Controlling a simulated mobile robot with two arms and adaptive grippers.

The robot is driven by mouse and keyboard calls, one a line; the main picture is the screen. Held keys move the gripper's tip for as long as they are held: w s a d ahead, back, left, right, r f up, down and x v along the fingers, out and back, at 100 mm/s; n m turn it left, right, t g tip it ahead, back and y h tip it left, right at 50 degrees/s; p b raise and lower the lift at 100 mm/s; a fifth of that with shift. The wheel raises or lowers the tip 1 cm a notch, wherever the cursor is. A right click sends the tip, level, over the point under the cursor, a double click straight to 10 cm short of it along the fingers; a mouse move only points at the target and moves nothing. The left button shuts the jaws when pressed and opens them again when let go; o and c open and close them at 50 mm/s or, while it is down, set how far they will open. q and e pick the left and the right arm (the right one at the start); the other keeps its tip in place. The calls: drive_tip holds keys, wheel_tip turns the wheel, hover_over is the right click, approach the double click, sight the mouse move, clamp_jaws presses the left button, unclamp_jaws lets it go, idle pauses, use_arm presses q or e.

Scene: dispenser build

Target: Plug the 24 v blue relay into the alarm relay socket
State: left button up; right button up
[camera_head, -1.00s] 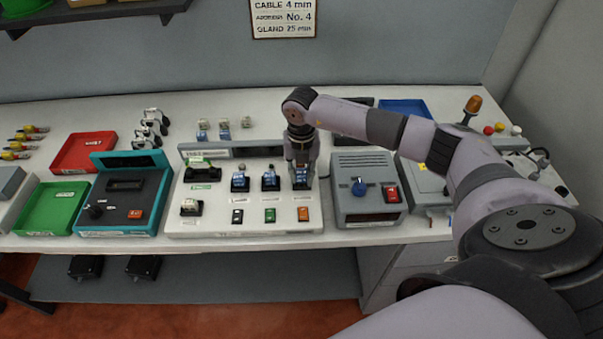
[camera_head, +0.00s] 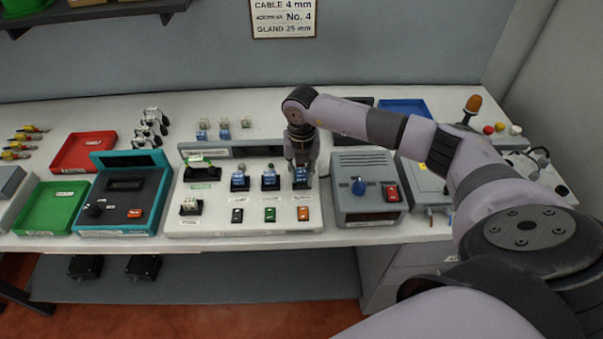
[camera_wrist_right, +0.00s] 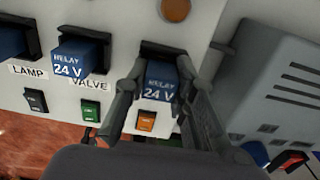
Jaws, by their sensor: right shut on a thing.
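A blue relay marked "RELAY 24 V" (camera_wrist_right: 160,83) is between the fingers of my right gripper (camera_head: 300,172), which is shut on it. It is at the rightmost socket of the white panel (camera_head: 262,214), above the orange switch (camera_head: 303,213); how deep it sits is hidden. The label at this socket is covered in the right wrist view. Similar blue relays stand in the valve socket (camera_wrist_right: 82,58) and the lamp socket (camera_wrist_right: 12,42) to its left. My left gripper is not in view.
A grey box with a blue knob (camera_head: 359,187) stands close to the right of the panel. A teal-framed unit (camera_head: 123,207) is at its left. Spare relays (camera_head: 224,130) stand behind the panel. Red (camera_head: 84,151) and green (camera_head: 53,206) trays lie farther left.

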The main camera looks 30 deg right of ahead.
drive_tip(key=shift+s+a+f, duration=0.15)
drive_tip(key=shift+s+f, duration=0.15)
drive_tip(key=shift+f, duration=0.15)
drive_tip(key=o, duration=0.8)
drive_tip(key=shift+o, duration=1.4)
drive_tip(key=shift+w+f, duration=0.15)
drive_tip(key=o, duration=0.6)
drive_tip(key=shift+w+r, duration=0.1)
drive_tip(key=shift+r, duration=0.1)
drive_tip(key=shift+r, duration=0.2)
drive_tip(key=shift+r+p, duration=2.3)
drive_tip(key=shift+r, duration=1.15)
